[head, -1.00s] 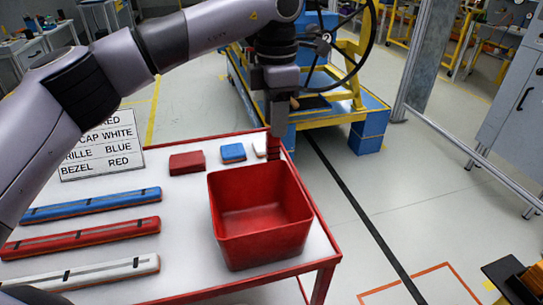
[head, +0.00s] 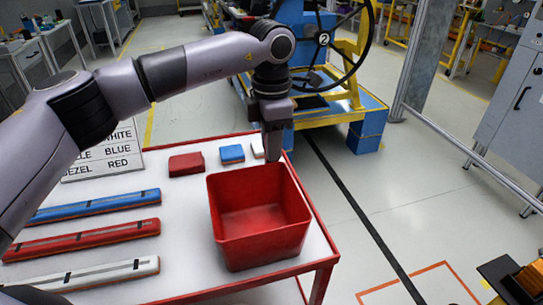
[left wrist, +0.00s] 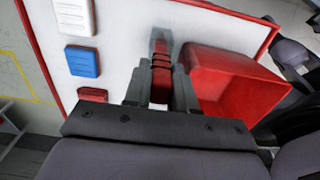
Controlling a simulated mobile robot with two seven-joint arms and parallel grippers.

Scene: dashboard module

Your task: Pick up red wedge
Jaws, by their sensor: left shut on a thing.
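My left gripper (head: 273,145) reaches down just behind the red bin (head: 260,218), at the table's far right corner. In the left wrist view, the left gripper (left wrist: 160,92) is shut on the red wedge (left wrist: 160,76), an upright narrow red piece with dark bands. In the head view the fingers and the bin hide the wedge. Whether its foot touches the table cannot be told. My right gripper is not in view.
Red (head: 187,163), blue (head: 232,153) and white (head: 258,148) blocks lie left of the gripper. Blue, red and white long bars lie at the table's left. A sign (head: 105,155) stands at the back left. The bin is empty and close to the gripper.

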